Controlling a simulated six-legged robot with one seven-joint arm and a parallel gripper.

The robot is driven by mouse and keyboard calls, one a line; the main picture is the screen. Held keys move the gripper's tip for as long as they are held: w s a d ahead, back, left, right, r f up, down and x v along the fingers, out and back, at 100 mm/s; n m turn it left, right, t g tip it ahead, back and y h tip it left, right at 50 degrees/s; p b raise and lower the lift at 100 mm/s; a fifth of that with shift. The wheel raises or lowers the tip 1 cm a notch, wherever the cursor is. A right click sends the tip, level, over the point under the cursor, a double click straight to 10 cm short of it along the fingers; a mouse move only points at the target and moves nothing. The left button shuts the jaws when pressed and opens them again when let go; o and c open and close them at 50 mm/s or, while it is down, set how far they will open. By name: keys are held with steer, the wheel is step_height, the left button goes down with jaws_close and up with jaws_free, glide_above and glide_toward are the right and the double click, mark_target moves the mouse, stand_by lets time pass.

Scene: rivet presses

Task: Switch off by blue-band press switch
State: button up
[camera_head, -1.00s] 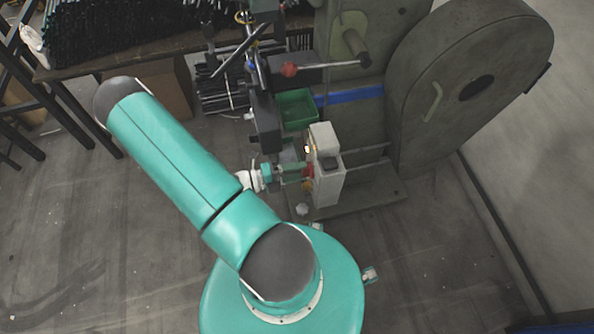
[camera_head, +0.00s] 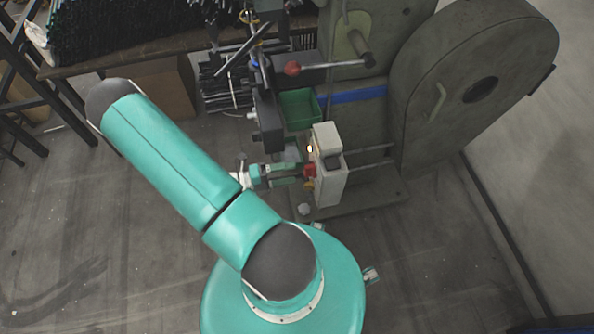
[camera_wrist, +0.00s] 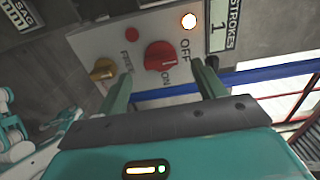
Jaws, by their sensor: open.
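The blue-band press (camera_head: 370,115) carries a blue stripe (camera_head: 352,96) on its body; the stripe also shows in the wrist view (camera_wrist: 262,76). A pale control box (camera_head: 328,178) stands in front of it. In the wrist view, the box's red rotary switch (camera_wrist: 159,56) sits between ON and OFF labels; I cannot tell which its white mark points to. My gripper (camera_head: 296,174) is open. In the wrist view its fingertips (camera_wrist: 161,72) lie either side of the red switch; contact is not visible. A lamp (camera_wrist: 189,21) above the switch glows.
A green bin (camera_head: 300,108) and a red-knobbed lever (camera_head: 292,68) are behind the box. Floor is open at left.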

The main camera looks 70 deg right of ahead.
steer(key=v, duration=0.9)
steer(key=shift+w+a, duration=0.2)
steer(key=shift+w, duration=0.15)
steer(key=w+a+r+m+t+y, duration=0.3)
steer(key=w+a+r+m+t, duration=0.15)
steer(key=r+m, duration=0.35)
steer(key=w+a+r+m+t+y, duration=0.2)
steer(key=w+a+r+m+t, duration=0.3)
steer(key=r, duration=0.5)
steer(key=a+r+m+t+y, duration=0.2)
steer(key=a+r+m+t, duration=0.3)
steer(key=a+r, duration=0.3)
steer(key=s+a+r+m+t+y, duration=0.1)
steer(key=a+r+m+t, duration=0.5)
steer(key=r, duration=0.6)
steer(key=shift+a+r+y, duration=0.2)
steer(key=shift+a+y, duration=0.4)
steer(key=shift+a, duration=0.4)
